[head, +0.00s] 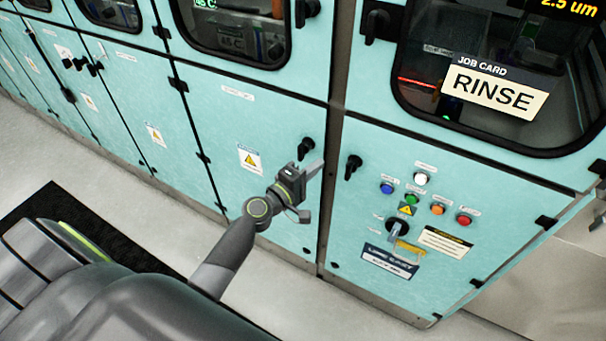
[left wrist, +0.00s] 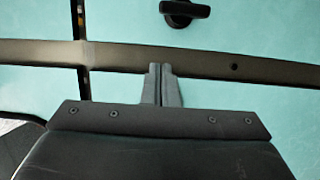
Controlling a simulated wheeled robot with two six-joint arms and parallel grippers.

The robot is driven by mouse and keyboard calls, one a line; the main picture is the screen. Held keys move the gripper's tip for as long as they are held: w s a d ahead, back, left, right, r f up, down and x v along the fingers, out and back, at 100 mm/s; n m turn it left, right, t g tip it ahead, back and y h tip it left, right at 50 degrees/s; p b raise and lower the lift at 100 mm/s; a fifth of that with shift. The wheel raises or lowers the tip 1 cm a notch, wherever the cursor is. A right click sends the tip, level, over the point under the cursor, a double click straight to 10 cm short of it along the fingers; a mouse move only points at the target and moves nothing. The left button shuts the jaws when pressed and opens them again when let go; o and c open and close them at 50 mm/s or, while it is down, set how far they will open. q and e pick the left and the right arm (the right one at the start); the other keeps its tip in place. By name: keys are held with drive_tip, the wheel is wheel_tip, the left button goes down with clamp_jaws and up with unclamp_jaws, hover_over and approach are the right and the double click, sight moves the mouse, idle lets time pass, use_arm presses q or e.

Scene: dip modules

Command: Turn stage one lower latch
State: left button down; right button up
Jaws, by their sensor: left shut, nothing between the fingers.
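My left gripper (head: 314,168) is shut and empty, in front of the dark post between two teal lower panels. Its closed fingers (left wrist: 162,85) point at that post in the left wrist view. A black lower latch (head: 305,147) is at the right edge of the left panel, just above the gripper. Another black lower latch (head: 353,165) is at the left edge of the right panel, to the gripper's right. One black latch (left wrist: 185,10) shows at the top of the left wrist view, apart from the fingers. I cannot tell which latch belongs to stage one. My right gripper is not in view.
The right panel carries coloured buttons (head: 438,209) and a dark rotary switch (head: 397,231) with a yellow tag. Windows with upper latches (head: 377,24) are above; one has a RINSE card (head: 494,92). Grey floor (head: 300,290) lies clear before the cabinets.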

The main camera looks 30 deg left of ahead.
use_arm(q)
drive_tip(key=shift+w+d+p, duration=0.25)
drive_tip(key=shift+w+d, duration=0.1)
drive_tip(key=shift+d, duration=0.45)
drive_tip(key=shift+w+d+p, duration=0.25)
drive_tip(key=shift+w+d, duration=0.15)
drive_tip(key=shift+d, duration=0.35)
drive_tip(key=shift+w+d+p, duration=0.25)
drive_tip(key=shift+w+d, duration=0.1)
drive_tip(key=shift+d, duration=0.45)
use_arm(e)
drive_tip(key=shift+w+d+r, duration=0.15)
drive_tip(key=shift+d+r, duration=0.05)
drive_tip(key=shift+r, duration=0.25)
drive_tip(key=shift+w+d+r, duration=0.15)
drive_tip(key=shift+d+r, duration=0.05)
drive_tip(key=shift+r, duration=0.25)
use_arm(q)
drive_tip(key=shift+w, duration=0.15)
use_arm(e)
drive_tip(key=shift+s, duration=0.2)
